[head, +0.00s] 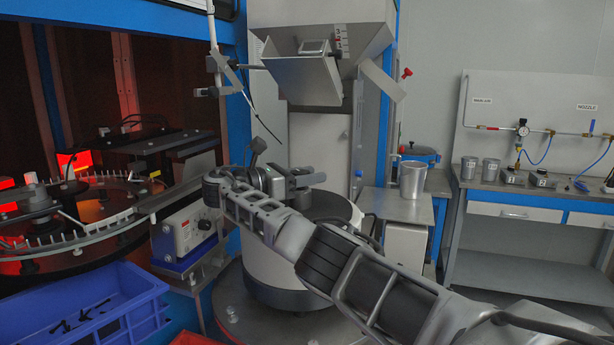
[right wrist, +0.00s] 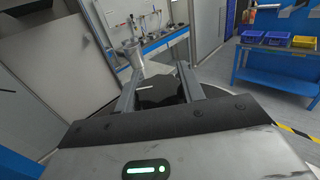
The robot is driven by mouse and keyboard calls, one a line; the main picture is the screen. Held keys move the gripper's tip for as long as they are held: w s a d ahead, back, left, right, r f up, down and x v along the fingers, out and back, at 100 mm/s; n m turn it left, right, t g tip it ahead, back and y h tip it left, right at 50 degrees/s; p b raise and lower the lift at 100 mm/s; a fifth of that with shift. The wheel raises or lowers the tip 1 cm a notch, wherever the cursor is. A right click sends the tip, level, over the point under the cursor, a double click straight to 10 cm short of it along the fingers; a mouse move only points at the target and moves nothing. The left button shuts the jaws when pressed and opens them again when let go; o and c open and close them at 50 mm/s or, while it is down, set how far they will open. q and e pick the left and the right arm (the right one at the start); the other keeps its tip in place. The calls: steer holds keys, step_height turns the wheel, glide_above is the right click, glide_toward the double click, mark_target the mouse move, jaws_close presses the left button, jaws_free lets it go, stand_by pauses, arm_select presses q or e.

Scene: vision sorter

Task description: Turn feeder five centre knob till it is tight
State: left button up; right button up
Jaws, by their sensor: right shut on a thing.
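My right gripper (head: 302,183) is over the round dark top of the bowl feeder (head: 325,212) in the middle of the head view. In the right wrist view its two fingers (right wrist: 162,88) are shut on the sides of a dark, lobed centre knob (right wrist: 160,93). A pale line shows on the knob's top. In the head view the knob is mostly hidden by the gripper, and the feeder's number cannot be read. My left gripper is not in view.
A hopper chute (head: 305,78) hangs above the feeder. A metal cup (head: 412,180) stands on a small shelf to the right. A toothed sorting disc (head: 60,215) and a blue crate (head: 95,310) are at the left. A workbench (head: 530,195) stands at the far right.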

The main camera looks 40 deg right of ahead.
steer(key=shift+r, duration=0.35)
steer(key=o, duration=1)
steer(key=shift+d+f, duration=0.1)
steer(key=shift+c, duration=0.2)
steer(key=shift+f, duration=0.1)
steer(key=shift+a, duration=0.3)
steer(key=b+v, duration=0.2)
steer(key=v, duration=0.5)
steer(key=shift+c, duration=0.2)
